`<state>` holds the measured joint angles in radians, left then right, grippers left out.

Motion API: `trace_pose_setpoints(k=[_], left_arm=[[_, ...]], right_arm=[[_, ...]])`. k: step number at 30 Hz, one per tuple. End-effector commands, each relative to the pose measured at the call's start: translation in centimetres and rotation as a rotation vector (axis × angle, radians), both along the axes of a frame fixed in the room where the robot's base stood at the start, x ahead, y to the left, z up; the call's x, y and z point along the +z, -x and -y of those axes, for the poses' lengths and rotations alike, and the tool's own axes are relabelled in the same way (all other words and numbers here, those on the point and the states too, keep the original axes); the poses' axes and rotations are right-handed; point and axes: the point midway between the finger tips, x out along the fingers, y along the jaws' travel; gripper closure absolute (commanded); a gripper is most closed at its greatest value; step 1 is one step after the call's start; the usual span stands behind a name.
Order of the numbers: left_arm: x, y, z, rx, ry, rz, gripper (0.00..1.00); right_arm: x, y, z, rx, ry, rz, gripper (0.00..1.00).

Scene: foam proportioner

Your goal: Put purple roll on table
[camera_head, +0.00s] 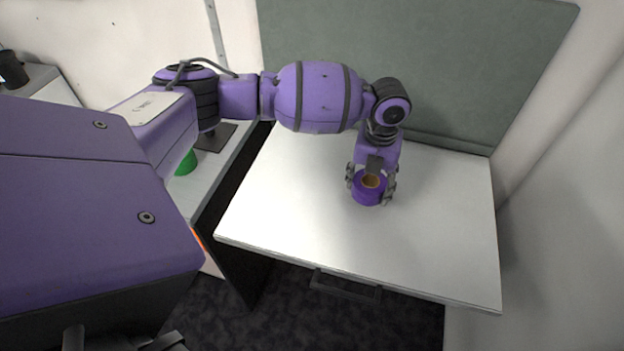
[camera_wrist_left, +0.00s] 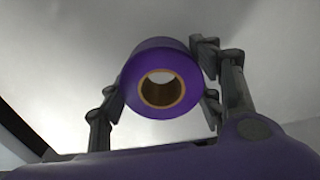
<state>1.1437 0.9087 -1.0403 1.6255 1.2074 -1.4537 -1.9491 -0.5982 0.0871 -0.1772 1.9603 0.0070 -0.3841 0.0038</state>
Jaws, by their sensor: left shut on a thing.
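The purple roll (camera_head: 368,194) has a tan core and is over the middle of the white table (camera_head: 300,231) in the head view. My left gripper (camera_head: 372,188) is shut on it, with fingers on both sides. In the left wrist view the purple roll (camera_wrist_left: 160,78) sits between the two fingers of my left gripper (camera_wrist_left: 163,92), its open core facing the camera. I cannot tell whether the roll touches the tabletop. My right gripper is not clearly in view.
A grey-green panel (camera_head: 420,60) stands along the back of the table. Free table surface lies around the roll. A green object (camera_head: 187,163) stands on a counter at left, partly hidden by my arm. A dark handle (camera_head: 345,286) is below the table's front edge.

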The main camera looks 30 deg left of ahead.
Motion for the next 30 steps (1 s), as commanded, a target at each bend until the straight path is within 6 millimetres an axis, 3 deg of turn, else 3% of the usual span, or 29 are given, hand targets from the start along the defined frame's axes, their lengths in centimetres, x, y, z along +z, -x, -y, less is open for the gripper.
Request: trace_pose_setpoints(k=[7,19,20,21,24,30], left_arm=[[-3.1,-0.3,0.3,0.000,0.000,0.001,0.69],[-3.7,-0.2,0.2,-0.001,0.001,0.001,0.69],[-3.7,-0.2,0.2,-0.001,0.000,0.002,0.37],[-3.6,-0.3,0.2,-0.001,0.000,0.002,0.31],[-3.6,-0.3,0.2,-0.001,0.000,0.002,0.22],[-3.6,-0.3,0.2,-0.001,0.000,0.002,0.22]], right_arm=[[0.2,-0.4,0.0,-0.002,-0.001,0.008,0.70],[-0.1,-0.4,-0.1,-0.002,-0.002,0.007,0.70],[0.0,-0.4,-0.1,-0.002,-0.002,0.007,0.70],[-0.1,-0.4,-0.1,-0.002,-0.002,0.006,0.70],[-0.2,-0.3,-0.1,-0.001,-0.001,0.004,0.70],[-0.2,-0.2,0.0,-0.002,-0.001,0.002,0.70]])
